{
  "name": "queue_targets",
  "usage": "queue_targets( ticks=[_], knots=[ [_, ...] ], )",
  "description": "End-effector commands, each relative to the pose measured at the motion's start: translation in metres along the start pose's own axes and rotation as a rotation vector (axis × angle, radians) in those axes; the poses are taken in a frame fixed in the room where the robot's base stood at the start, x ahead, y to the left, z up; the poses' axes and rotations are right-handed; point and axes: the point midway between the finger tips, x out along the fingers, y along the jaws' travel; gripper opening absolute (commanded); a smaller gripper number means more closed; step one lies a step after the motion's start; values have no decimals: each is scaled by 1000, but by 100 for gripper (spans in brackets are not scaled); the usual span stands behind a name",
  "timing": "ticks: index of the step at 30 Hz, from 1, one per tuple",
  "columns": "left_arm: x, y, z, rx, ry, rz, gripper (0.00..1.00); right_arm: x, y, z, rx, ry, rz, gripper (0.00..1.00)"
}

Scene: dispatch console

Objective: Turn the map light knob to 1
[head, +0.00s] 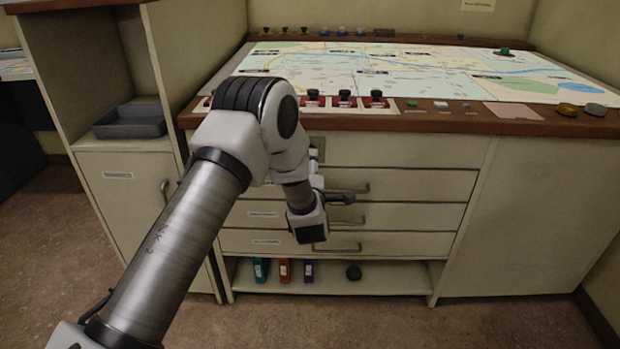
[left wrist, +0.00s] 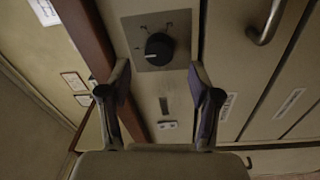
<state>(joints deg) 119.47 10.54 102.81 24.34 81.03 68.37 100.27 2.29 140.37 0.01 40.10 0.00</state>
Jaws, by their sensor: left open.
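The map light knob (left wrist: 158,46) is a round black knob on a square grey plate (left wrist: 181,20) in the left wrist view. A light pointer line on it points to the lower left of that picture. Small marks ring it, but I cannot read them. In the head view the plate (head: 318,145) shows partly below the console edge, behind my arm. My left gripper (left wrist: 160,78) is open and empty. Its two fingers point toward the plate, one on each side of the knob's line, and the knob appears beyond the fingertips. I see no contact. My right gripper is not in view.
The wooden console edge (left wrist: 88,40) runs close beside the left finger. Drawer handles (head: 345,247) stick out below the plate. Red-based switches (head: 344,99) line the edge above. A small switch (left wrist: 167,125) sits near the knob's plate. The floor in front is clear.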

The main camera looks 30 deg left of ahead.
Motion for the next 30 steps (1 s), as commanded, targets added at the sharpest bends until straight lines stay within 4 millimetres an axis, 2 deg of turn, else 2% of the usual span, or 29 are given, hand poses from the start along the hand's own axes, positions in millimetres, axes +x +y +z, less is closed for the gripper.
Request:
queue_targets(
  ticks=[3, 9, 13, 26, 28, 30],
  knots=[
    [-33, 0, 1, 3, -5, -3, 63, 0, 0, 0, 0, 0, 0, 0],
    [-69, 0, 1, 1, -3, 0, 63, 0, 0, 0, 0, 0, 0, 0],
    [-76, 0, 0, 0, 0, 1, 63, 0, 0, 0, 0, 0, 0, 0],
    [-76, 0, 0, 0, 0, 0, 63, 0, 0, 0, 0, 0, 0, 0],
    [-77, -7, 0, 6, -2, -9, 63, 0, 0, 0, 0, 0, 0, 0],
    [-83, -28, 2, 28, -11, -39, 63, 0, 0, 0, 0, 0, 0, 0]
  ],
)
